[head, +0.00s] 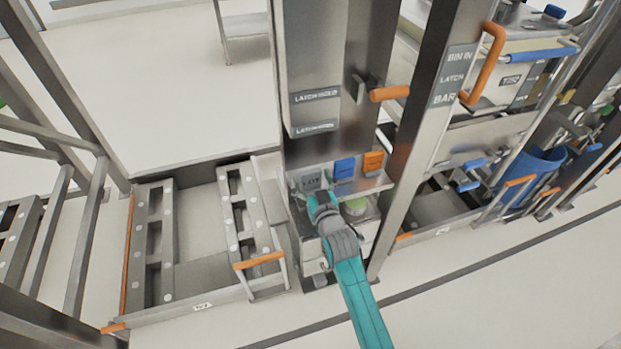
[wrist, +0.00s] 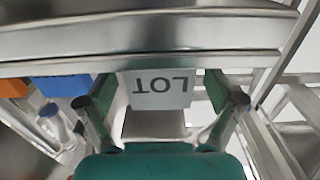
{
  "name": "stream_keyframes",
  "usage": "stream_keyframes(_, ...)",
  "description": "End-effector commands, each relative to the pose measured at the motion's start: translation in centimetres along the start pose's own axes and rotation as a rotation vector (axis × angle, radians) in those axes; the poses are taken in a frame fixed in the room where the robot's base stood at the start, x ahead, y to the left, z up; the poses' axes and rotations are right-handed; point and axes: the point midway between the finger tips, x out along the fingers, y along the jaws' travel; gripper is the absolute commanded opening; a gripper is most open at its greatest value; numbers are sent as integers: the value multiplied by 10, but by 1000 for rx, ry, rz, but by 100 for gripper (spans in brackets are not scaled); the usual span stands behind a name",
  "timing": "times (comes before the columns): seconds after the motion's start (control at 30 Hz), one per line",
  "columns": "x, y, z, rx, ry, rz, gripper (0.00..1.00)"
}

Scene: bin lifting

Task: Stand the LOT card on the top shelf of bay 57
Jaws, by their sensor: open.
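The LOT card (wrist: 158,88) is a grey plate, its lettering upside down in the wrist view. A small grey card (head: 311,179), likely the same one, stands on a narrow ledge of the column in the head view. My gripper (head: 308,194) is at this card; its open fingers (wrist: 165,103) lie on either side of the card in the wrist view, with gaps visible. Whether a finger touches it I cannot tell. A floor bay (head: 190,270) at left has a small label (head: 201,306) too small to read surely. I cannot make out its top shelf.
A blue card (head: 344,168) and an orange card (head: 373,161) stand right of the grey card, close by. Above the ledge is a steel column (head: 313,70) with latch labels. An orange handle (head: 389,93) sticks out at its right. Pale floor in front is clear.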

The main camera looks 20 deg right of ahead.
Motion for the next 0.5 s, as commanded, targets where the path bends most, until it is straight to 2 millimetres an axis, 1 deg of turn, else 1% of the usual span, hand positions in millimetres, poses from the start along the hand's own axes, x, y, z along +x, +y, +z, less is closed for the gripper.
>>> stream_keyframes(0.17, -3, 0, 0, 0, -1, 0, 92)
stream_keyframes(0.27, -12, 0, 2, 0, -2, 0, 92)
stream_keyframes(0.37, -27, 0, 2, 0, -3, 0, 92)
stream_keyframes(0.5, -54, 0, 2, 0, -3, 0, 92)
